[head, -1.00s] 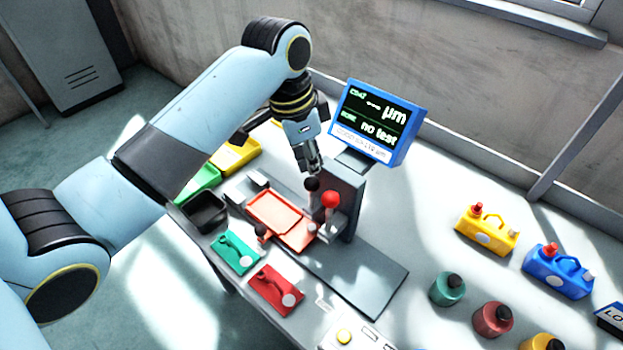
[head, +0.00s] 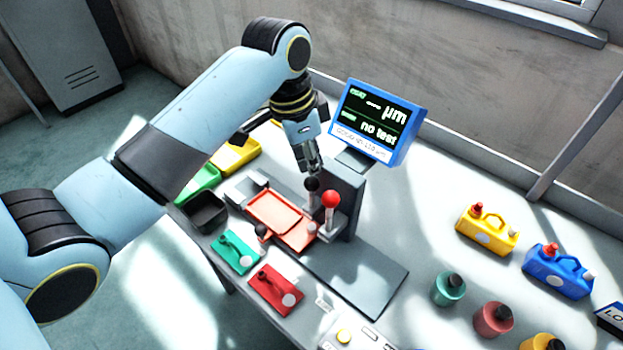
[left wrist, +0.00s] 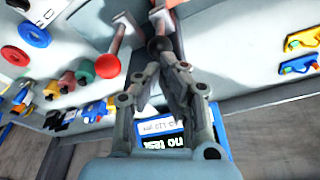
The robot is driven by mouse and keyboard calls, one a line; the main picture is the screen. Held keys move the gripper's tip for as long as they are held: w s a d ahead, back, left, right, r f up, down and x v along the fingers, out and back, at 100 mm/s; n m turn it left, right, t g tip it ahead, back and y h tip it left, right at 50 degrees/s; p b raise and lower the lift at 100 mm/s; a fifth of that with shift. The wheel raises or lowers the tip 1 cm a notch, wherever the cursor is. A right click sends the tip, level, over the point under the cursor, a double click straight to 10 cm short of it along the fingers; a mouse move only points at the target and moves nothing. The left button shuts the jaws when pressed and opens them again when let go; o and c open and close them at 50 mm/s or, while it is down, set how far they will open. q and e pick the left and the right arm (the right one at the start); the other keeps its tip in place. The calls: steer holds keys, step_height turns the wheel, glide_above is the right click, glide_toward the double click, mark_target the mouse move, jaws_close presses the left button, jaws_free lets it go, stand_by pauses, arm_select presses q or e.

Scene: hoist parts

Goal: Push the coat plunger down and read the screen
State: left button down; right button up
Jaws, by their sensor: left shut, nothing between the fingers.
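The screen (head: 378,121) is a blue-framed display behind the stand; it reads "--- µm" and "no test", with a blurred light line below. It also shows upside down in the left wrist view (left wrist: 180,140). A plunger with a black ball knob (head: 312,184) and one with a red ball knob (head: 331,199) stand side by side at the grey stand (head: 349,180). I cannot tell which is the coat plunger. My left gripper (head: 314,168) is shut and empty, fingers pointing down just above the black knob (left wrist: 159,45); contact is unclear. The red knob (left wrist: 107,66) stands beside the fingers. My right gripper is out of view.
An orange tray (head: 270,210) lies beside the stand, with a second black knob (head: 261,230) at its edge. Green (head: 236,251) and red (head: 276,290) pieces lie in front. Yellow (head: 487,230) and blue (head: 556,270) cans stand right. The grey plate (head: 365,275) is bare.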

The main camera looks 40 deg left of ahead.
mark_target(312, 178)
arm_select(q)
steer(key=shift+s+a+b+x, duration=0.2)
steer(key=shift+b+x, duration=0.2)
steer(key=shift+x, duration=0.7)
steer(key=shift+s+a+b+x, duration=0.1)
steer(key=shift+s+b+x, duration=0.25)
steer(key=shift+x, duration=0.75)
steer(key=shift+s+a+b+x, duration=0.1)
steer(key=shift+b+x, duration=0.4)
steer(key=shift+x, duration=0.6)
steer(key=shift+f+p, duration=0.15)
steer(key=shift+p, duration=0.4)
step_height(312, 178, up, 4)
steer(key=p, duration=0.3)
steer(key=shift+w+f, duration=0.1)
steer(key=shift+f, duration=0.1)
steer(key=shift+w+d+v, duration=0.1)
steer(key=shift+w+v, duration=0.05)
steer(key=shift+v, duration=0.7)
steer(key=shift+w+d+v, duration=0.1)
steer(key=shift+w+v, duration=0.05)
steer(key=shift+v, duration=0.75)
steer(key=shift+r, duration=0.1)
steer(key=shift+s, duration=0.1)
